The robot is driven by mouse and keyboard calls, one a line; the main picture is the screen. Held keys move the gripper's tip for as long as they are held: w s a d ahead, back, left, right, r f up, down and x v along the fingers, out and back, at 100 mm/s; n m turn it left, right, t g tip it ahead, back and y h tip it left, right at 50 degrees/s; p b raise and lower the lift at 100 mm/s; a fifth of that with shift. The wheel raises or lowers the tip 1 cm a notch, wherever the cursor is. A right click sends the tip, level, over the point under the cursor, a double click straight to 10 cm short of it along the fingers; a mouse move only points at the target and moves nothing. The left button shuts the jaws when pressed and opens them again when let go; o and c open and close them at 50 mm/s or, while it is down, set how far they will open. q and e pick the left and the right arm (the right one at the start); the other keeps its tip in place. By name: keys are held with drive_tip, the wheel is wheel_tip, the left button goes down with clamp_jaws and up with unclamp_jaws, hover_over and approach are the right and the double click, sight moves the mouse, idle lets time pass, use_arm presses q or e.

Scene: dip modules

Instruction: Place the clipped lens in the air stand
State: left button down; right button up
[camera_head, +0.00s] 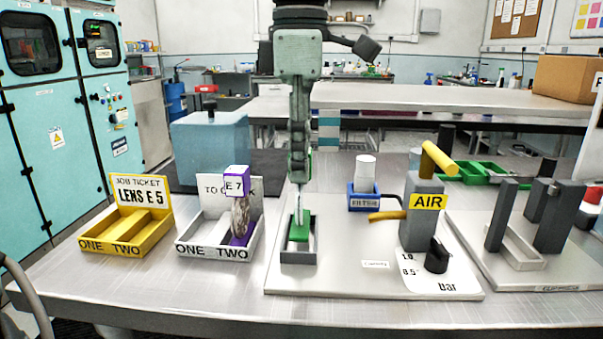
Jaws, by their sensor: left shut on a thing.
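My left gripper (299,180) points straight down at the middle of the table. It is shut on a green clip (299,232), whose lower part is at the small grey stand (299,257) on the white base plate. Whether the clip rests on the stand's floor I cannot tell. The lens in this clip is mostly hidden by the fingers. The stand shares its plate with a grey block labelled AIR (422,225). My right gripper is not in view.
A yellow tray (125,230) with a LENS E 5 ticket stands left. A white tray (190,245) holds a purple clip (237,180) marked E 7 with a grey lens. Right of the stand are a blue FILTER holder (363,198), a black knob (436,257) and another plate with grey posts (500,215).

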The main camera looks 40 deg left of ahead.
use_arm(q)
wheel_tip(320, 180, down, 2)
drive_tip(key=shift+f, duration=0.35)
drive_tip(key=c, duration=1.4)
unclamp_jaws()
drive_tip(key=shift+o, duration=1.3)
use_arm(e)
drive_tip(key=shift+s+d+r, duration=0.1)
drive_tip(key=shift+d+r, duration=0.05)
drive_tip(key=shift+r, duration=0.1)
